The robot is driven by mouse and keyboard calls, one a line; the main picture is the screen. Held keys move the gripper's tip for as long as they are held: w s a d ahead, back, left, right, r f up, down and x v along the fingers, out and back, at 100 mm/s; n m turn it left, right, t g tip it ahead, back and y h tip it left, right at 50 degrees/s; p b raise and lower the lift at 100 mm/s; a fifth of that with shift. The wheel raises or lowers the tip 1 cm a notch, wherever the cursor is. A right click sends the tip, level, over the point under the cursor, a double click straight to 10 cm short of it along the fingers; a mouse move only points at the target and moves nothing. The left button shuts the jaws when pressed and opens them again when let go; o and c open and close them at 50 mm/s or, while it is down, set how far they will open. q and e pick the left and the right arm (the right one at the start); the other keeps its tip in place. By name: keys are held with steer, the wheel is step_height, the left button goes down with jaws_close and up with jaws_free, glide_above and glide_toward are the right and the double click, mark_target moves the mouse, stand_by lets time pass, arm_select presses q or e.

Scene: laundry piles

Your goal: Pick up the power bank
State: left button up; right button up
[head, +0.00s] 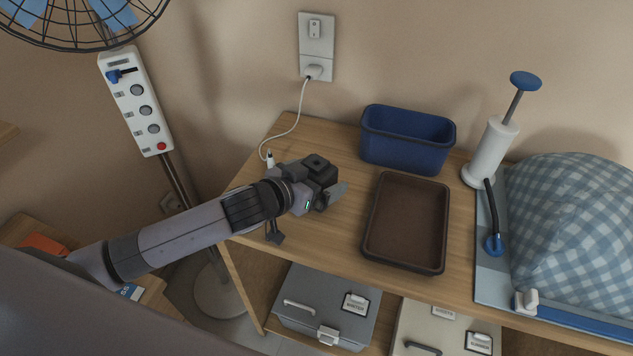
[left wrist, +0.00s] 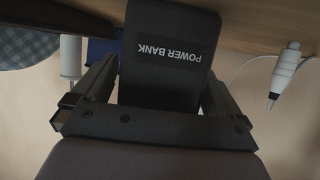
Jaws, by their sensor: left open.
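The power bank (left wrist: 170,55) is a black slab with white "POWER BANK" lettering, which reads upside down in the left wrist view. It lies between the two fingers of my left gripper, with a gap visible on the left side. In the head view I cannot make it out; my left gripper (head: 308,210) covers that spot over the left part of the wooden tabletop. My left gripper is open, its fingers apart on both sides of the power bank. My right gripper is not in view.
A white charging cable with plug (head: 270,158) lies close behind my gripper. A brown tray (head: 443,225) and a blue bin (head: 408,160) stand to the right. Further right are a white pump (head: 493,150) and a checked bag (head: 575,215). Grey boxes (head: 325,305) sit below the tabletop.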

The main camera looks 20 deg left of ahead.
arm_select(q)
steer(key=c, duration=1.1)
steer(key=shift+r, duration=0.15)
